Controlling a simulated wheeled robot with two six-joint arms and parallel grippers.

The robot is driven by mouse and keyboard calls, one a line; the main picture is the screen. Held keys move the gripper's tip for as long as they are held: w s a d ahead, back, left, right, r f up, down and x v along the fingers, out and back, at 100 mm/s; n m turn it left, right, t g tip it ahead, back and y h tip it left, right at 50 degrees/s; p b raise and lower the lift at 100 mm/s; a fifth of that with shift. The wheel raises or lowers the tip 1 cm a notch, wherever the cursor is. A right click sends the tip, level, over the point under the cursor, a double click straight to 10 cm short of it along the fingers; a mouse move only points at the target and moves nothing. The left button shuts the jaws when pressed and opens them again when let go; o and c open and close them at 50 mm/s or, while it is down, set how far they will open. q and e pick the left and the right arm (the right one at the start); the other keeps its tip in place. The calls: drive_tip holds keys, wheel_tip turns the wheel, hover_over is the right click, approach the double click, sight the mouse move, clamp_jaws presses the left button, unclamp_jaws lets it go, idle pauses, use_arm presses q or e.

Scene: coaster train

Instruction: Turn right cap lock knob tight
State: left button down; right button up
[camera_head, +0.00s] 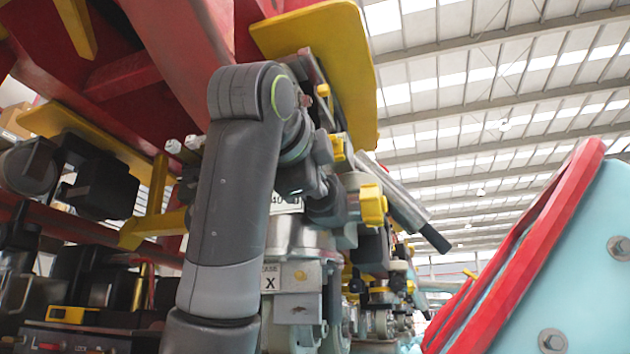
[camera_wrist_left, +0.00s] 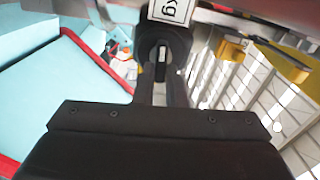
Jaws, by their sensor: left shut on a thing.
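In the left wrist view my left gripper (camera_wrist_left: 160,76) reaches away from the camera, its wide black body filling the bottom. In the head view my left arm rises from the bottom and bends over toward the machinery. The gripper and knob are mostly hidden there among grey and yellow parts. My right gripper is not in view.
A yellow block (camera_head: 373,204) and a grey lever with a black end (camera_head: 435,238) stick out close to my wrist. A yellow plate (camera_head: 345,60) hangs above. A light-blue panel with a red edge (camera_head: 570,265) stands at the right, with open space between.

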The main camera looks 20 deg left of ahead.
use_arm(q)
drive_tip(key=shift+f+m, duration=0.1)
drive_tip(key=shift+m, duration=0.5)
drive_tip(key=c, duration=1.5)
unclamp_jaws()
drive_tip(key=shift+d, duration=0.1)
drive_tip(key=shift+s, duration=0.1)
drive_tip(key=s+b, duration=0.3)
drive_tip(key=s, duration=0.2)
drive_tip(key=s+b, duration=0.3)
drive_tip(key=s, duration=0.3)
drive_tip(key=s+b, duration=0.3)
drive_tip(key=s, duration=0.3)
drive_tip(key=shift+s+a, duration=0.1)
drive_tip(key=shift+a, duration=0.2)
